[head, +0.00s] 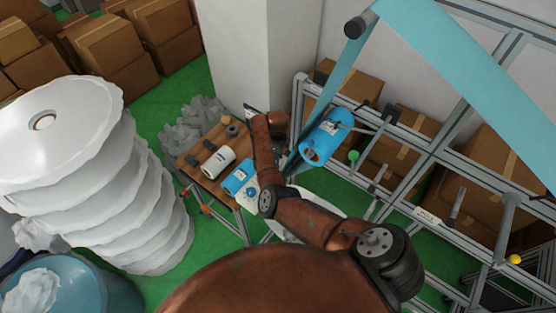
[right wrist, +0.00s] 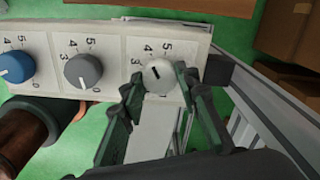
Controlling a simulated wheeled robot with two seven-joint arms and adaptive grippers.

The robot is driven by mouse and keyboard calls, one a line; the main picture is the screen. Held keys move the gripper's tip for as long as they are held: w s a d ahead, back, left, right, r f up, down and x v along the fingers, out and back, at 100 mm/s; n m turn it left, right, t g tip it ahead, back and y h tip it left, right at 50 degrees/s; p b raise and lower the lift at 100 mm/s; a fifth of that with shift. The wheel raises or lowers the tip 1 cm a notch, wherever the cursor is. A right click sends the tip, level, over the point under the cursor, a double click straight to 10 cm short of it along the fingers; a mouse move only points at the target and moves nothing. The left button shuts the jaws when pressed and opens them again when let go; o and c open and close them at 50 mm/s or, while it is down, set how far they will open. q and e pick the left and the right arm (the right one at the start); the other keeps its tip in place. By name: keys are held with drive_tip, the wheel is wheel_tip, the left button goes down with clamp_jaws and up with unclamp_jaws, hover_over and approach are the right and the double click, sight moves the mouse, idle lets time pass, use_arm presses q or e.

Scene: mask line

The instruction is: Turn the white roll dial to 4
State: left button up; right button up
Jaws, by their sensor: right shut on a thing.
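A white panel with a row of numbered dials fills the top left of the right wrist view. The white dial (right wrist: 158,76) is the rightmost one. Its dark mark points up and left, toward the 4 on its scale; the exact reading is hard to tell. My right gripper (right wrist: 158,84) is shut on this dial, with a dark green finger on either side. A grey dial (right wrist: 83,71) and a blue dial (right wrist: 16,67) are to its left. My left gripper is not in view.
A metal frame with a blue roll (head: 326,137) stands to the right. Stacked white rolls (head: 80,180) stand at left.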

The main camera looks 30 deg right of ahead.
drive_tip(key=o, duration=1.2)
drive_tip(key=shift+c, duration=0.2)
drive_tip(key=shift+r, duration=0.15)
wheel_tip(320, 180, up, 12)
drive_tip(key=shift+w, duration=0.1)
